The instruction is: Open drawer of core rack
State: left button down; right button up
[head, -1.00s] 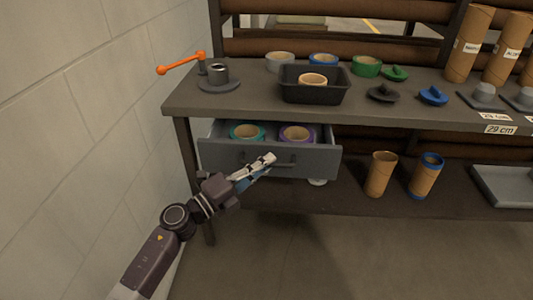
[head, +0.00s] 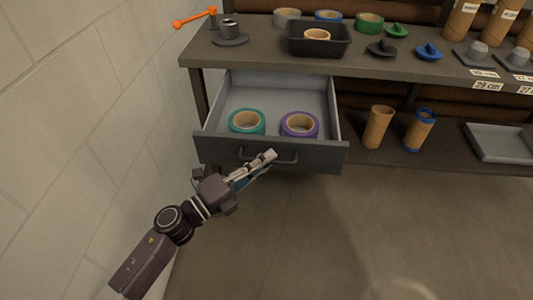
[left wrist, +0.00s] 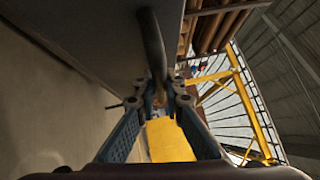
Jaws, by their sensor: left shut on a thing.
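The grey drawer (head: 222,150) of the core rack (head: 262,52) hangs under the rack's top and stands well out, open. A teal tape roll (head: 237,131) and a purple-edged roll (head: 312,131) lie inside near its front. My left gripper (head: 272,155) is shut on the dark bar handle (head: 288,160) on the drawer front. In the left wrist view the handle (left wrist: 152,45) runs between the fingertips (left wrist: 158,92). My right gripper is in no view.
A beige wall (head: 75,120) stands close on the left. A black bin (head: 318,44) and an orange crank (head: 195,18) are on the rack top. Cardboard cores (head: 377,128) and a grey tray (head: 500,143) stand on the lower shelf. The floor (head: 400,230) in front is clear.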

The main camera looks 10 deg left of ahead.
pick_arm(q)
jog(key=shift+s, duration=0.15)
jog(key=c, duration=2)
grip_release()
jog(key=v, duration=1.2)
